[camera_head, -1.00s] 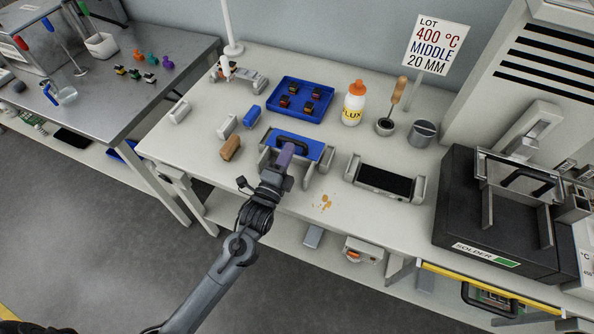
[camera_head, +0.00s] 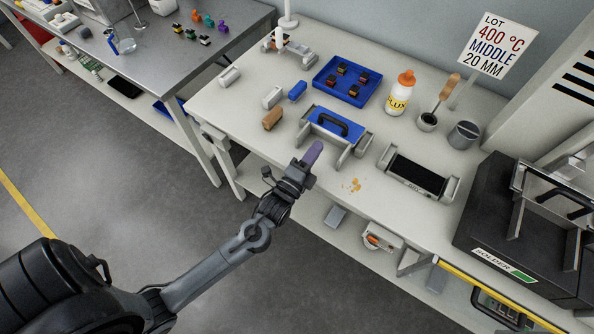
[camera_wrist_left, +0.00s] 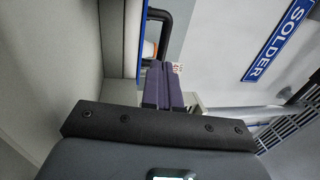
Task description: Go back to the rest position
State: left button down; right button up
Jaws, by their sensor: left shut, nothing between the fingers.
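My left gripper (camera_head: 312,154) has purple fingers that are closed together with nothing between them. It is over the front edge of the white bench, just in front of the blue fixture (camera_head: 325,121) with a black handle. In the left wrist view the shut purple fingers (camera_wrist_left: 163,85) point away, with part of the blue fixture and its black handle (camera_wrist_left: 163,22) beyond. The arm reaches in from the lower left of the head view. My right gripper is not in view.
The bench holds a blue tray (camera_head: 322,89) of small parts, a flux bottle (camera_head: 398,93), a grey fixture with a dark panel (camera_head: 417,174) and orange crumbs (camera_head: 353,185). A black solder machine (camera_head: 522,220) stands at right. The floor (camera_head: 120,190) at left is open.

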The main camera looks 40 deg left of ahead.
pick_arm(q)
jog(key=s+d+f+n+g+h, duration=0.1)
jog(key=s+d+f+n+g, duration=0.15)
jog(key=s+n+g, duration=0.75)
jog(key=s+d+f+n+g+h, duration=0.1)
jog(key=s+f+n+g, duration=0.4)
jog(key=s, duration=1)
notch_tip(320, 180, up, 38)
jog(key=g+p, duration=0.1)
jog(key=p, duration=3.7)
jog(key=shift+w+d+r, duration=0.1)
